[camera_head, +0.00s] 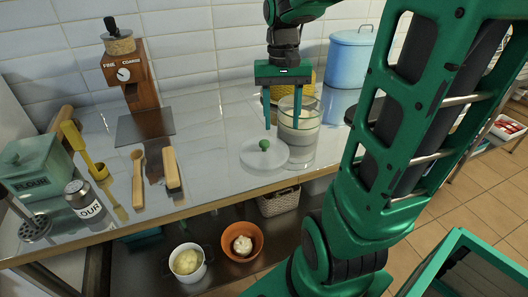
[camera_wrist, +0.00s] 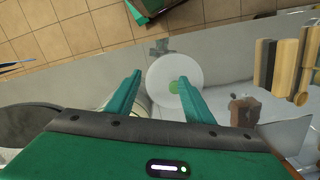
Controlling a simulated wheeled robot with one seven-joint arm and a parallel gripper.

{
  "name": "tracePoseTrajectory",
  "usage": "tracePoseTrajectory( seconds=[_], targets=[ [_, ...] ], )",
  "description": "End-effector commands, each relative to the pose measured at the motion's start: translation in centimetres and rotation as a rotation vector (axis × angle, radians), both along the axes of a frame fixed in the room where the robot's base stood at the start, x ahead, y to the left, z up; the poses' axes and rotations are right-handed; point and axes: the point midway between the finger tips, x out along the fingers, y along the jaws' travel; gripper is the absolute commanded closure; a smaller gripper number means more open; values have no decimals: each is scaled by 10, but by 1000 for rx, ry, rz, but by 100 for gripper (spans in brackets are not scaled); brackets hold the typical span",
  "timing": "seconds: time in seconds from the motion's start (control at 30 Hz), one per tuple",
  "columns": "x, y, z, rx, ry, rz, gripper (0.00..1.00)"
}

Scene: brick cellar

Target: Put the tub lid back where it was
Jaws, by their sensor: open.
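The lid (camera_head: 264,158) is a pale, round disc with a green knob (camera_head: 264,145). It lies flat on the counter near the front edge, just left of the tub. The tub (camera_head: 299,140) is a clear upright cylinder with greyish contents and no lid on it. My gripper (camera_head: 282,127) is open and empty, pointing down above the lid and tub. One finger overlaps the tub in the head view; I cannot tell whether they touch. In the wrist view the lid (camera_wrist: 164,73) shows beyond my fingertips (camera_wrist: 160,76), its knob close to one finger.
A blue pot (camera_head: 350,60) and a yellow container (camera_head: 307,80) stand behind the tub. A coffee grinder (camera_head: 128,75), wooden spoon (camera_head: 137,180), brush (camera_head: 172,168) and flour tin (camera_head: 38,165) are to the left. Bowls (camera_head: 242,240) sit on the shelf below.

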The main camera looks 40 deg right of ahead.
Motion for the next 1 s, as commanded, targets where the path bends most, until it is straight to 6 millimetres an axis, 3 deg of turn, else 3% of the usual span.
tracePoseTrajectory(
  seconds=[0.1,0.3,0.43,0.7,1.0],
  targets=[
    [40,-3,1,24,16,-18,53],
    [75,-4,1,54,25,-31,53],
    [80,-4,-7,60,28,-35,53],
    [75,-2,-45,60,28,-37,53],
    [70,-1,-66,59,27,-38,53]
  ],
)
